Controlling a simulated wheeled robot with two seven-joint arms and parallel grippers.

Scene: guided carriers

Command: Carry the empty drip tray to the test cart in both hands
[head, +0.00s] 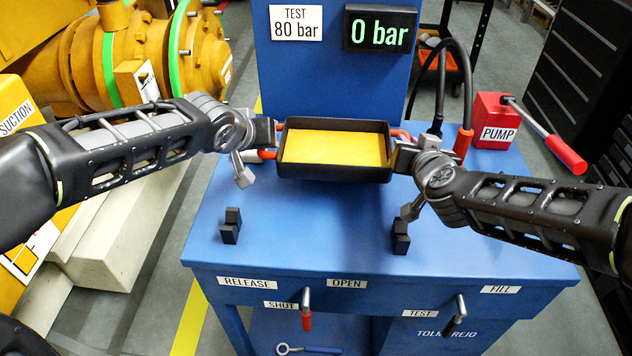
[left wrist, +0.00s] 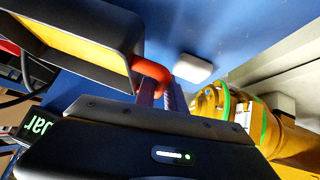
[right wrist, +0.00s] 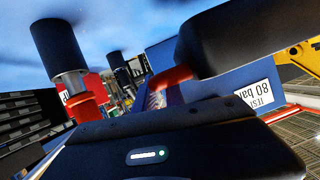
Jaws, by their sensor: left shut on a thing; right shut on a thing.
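The drip tray (head: 334,171) is a black rectangular pan with a yellow inside floor and an orange-red handle at each end. It is empty and looks about level. It is over the rear part of the blue test cart (head: 310,225); I cannot tell whether it touches the top. My left gripper (head: 266,143) is shut on the left handle, which also shows in the left wrist view (left wrist: 152,74). My right gripper (head: 402,145) is shut on the right handle, which shows in the right wrist view (right wrist: 170,78).
Two small black blocks (head: 231,226) (head: 401,238) stand on the cart top nearer me. Behind the tray rises a blue panel with a display (head: 380,28) reading 0 bar. A red pump (head: 493,120) and black hoses (head: 440,90) are at right. The middle front top is clear.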

